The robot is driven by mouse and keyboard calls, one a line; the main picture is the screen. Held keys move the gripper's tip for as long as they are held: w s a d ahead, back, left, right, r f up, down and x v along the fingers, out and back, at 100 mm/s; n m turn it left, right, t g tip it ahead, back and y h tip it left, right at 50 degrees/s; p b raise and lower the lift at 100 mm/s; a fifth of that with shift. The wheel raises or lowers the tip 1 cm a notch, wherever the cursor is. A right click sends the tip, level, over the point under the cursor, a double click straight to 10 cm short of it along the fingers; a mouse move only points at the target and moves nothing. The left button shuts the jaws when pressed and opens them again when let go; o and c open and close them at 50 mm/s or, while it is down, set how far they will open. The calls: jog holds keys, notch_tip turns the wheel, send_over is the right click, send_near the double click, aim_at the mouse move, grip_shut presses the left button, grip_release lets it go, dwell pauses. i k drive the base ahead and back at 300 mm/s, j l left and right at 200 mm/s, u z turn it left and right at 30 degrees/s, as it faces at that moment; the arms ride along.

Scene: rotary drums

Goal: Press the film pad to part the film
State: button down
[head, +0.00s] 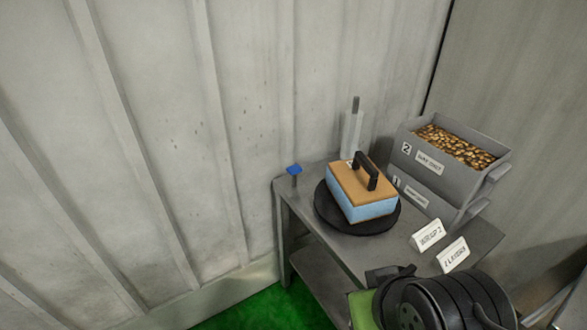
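A small blue pad (294,169) sits on a short dark post at the left back corner of the grey table. A box (362,187) with a tan top and a black handle rests on a round black turntable (329,214). Light blue film covers the box's visible sides. A pale upright roll (351,135) with a dark tip stands behind the box. I cannot make out film running between the roll and the box. My dark arm parts show at the bottom right, in front of the table. No gripper fingers can be made out, and nothing touches the pad.
Two grey bins stand stacked at the table's right. The upper bin (481,180) holds brown nut-like pieces. Two white label cards (427,235) stand near the table's front right. The table (350,252) has a lower shelf (318,278). A pale ribbed wall (160,120) rises close behind; the floor (265,310) is green.

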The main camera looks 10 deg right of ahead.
aim_at(295, 170)
jog(key=i+j, duration=0.15)
jog(key=j, duration=0.15)
jog(key=i+j, duration=0.1)
jog(key=j, duration=0.25)
jog(key=i+j, duration=0.15)
jog(key=j, duration=0.15)
jog(key=i+j, duration=0.1)
jog(key=j, duration=0.25)
jog(key=i+l, duration=0.1)
jog(key=i, duration=0.4)
jog(key=i+l, duration=0.15)
jog(key=i, duration=0.3)
jog(key=j+u, duration=0.05)
